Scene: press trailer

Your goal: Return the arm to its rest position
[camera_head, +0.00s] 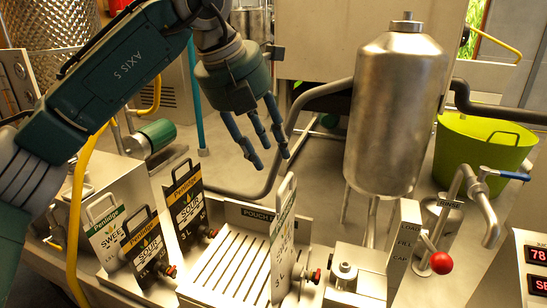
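My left gripper (270,158) hangs fingers down above the slatted pouch tray. Its dark blue-green fingers are spread apart with nothing between them, and the tips are clear of the pouches below. My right gripper is not in view.
A steel tank (395,110), red-knobbed lever (441,262), rinse tap (478,195) and green tub (475,150) are right.

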